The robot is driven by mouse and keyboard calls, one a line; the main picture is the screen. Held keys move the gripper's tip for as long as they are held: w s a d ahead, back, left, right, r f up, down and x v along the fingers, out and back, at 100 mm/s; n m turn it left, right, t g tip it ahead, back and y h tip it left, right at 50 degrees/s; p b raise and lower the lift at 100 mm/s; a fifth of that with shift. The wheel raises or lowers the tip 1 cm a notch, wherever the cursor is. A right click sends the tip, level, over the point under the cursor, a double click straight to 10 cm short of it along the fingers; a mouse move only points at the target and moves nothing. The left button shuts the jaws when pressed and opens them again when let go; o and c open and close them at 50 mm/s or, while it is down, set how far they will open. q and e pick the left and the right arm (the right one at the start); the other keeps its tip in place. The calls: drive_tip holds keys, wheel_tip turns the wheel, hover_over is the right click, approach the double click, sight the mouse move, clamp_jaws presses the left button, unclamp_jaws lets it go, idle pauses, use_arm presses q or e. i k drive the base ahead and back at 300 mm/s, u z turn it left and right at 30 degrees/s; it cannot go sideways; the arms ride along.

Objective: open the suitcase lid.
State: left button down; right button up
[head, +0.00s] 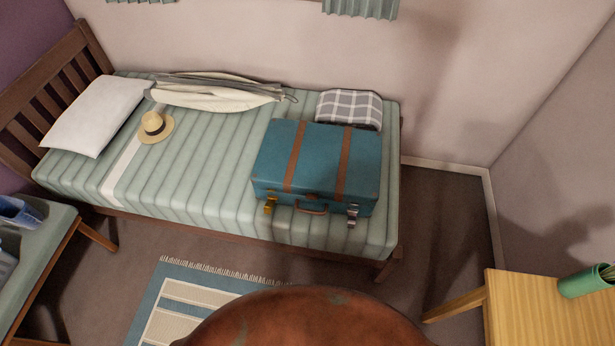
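A teal suitcase (328,154) lies flat near the right end of the striped bed (205,185). Its lid is shut. Two brown straps run over the lid, and a brown handle (311,208) is on its front side, facing me. A gold latch (270,205) is at the left of the front and a silver latch (352,217) at the right. Both latches seem to hang down from the front, but their exact state is too small to tell. Neither of my grippers is in view.
A folded checked blanket (349,108) lies behind the suitcase. A garment bag (220,92), a straw hat (154,125) and a white pillow (95,115) are further left. A wooden table (540,310) with a green cup (586,282) is at lower right. A rug (180,300) lies before the bed.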

sight(310, 160)
drive_tip(key=z, duration=2.2)
drive_tip(key=k, duration=1.3)
drive_tip(key=u, duration=1.95)
drive_tip(key=i, duration=0.5)
drive_tip(key=z, duration=0.1)
